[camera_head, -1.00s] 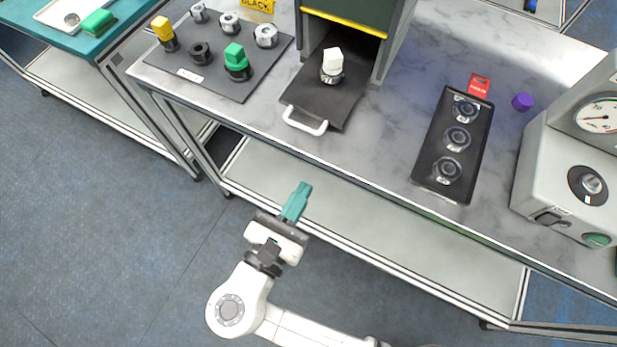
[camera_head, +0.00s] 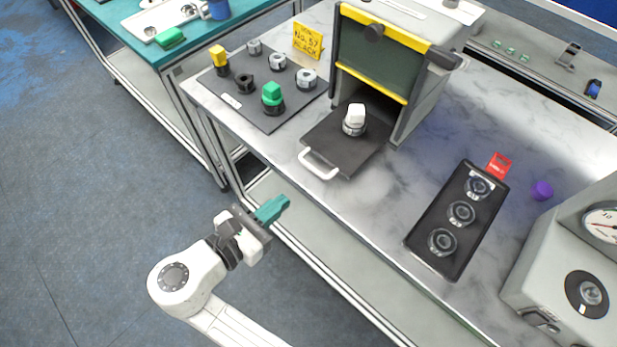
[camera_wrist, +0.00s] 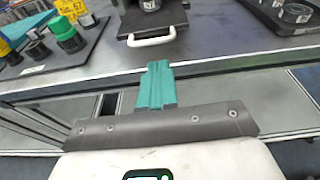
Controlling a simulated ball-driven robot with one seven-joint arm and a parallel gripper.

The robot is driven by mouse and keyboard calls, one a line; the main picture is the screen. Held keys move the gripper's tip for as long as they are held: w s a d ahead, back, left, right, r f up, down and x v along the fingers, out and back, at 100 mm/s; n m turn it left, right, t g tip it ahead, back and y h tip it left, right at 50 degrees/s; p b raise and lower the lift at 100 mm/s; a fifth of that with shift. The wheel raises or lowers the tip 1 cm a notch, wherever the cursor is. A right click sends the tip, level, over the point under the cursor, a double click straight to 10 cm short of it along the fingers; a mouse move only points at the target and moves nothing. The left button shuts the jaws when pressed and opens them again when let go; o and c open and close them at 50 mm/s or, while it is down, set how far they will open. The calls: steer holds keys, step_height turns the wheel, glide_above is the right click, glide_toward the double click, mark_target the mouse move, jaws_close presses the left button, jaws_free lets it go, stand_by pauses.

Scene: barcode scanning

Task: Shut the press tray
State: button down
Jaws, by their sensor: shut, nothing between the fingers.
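The press tray (camera_head: 337,156) is a dark flat plate with a white handle (camera_head: 318,166) on its front edge. It is pulled out of the press (camera_head: 376,58), a box with yellow bars. A black-and-white holder with a white block (camera_head: 355,117) stands on the tray. My gripper (camera_head: 274,208) has teal fingers, shut and empty. It is in front of the table edge, apart from the handle. In the wrist view the teal fingers (camera_wrist: 156,86) point towards the tray (camera_wrist: 155,21), with the handle (camera_wrist: 151,39) just beyond them.
Left of the tray, a dark mat (camera_head: 237,105) holds several small parts. To the right are a black rack (camera_head: 427,249) with three round holders, a red tag (camera_head: 499,165), a purple piece (camera_head: 542,190) and a grey gauge machine (camera_head: 540,280). Marble table between tray and rack is clear.

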steer(key=p, duration=0.1)
glide_toward(349, 142)
steer(key=s+a+f, duration=0.2)
steer(key=s, duration=0.1)
steer(key=shift+s+a, duration=0.1)
steer(key=shift+a, duration=0.2)
steer(key=r+x, duration=0.1)
steer(key=x, duration=0.7)
steer(key=r+p+x, duration=0.1)
steer(key=x, duration=0.3)
steer(key=shift+w+d+r, duration=0.25)
steer(key=shift+w+d, duration=0.1)
steer(key=shift+d, duration=0.05)
steer(key=shift+w+d, duration=0.15)
steer(key=shift+w, duration=0.1)
steer(key=shift+r, duration=0.1)
steer(key=shift+w+d, duration=0.1)
steer(key=shift+r, duration=0.1)
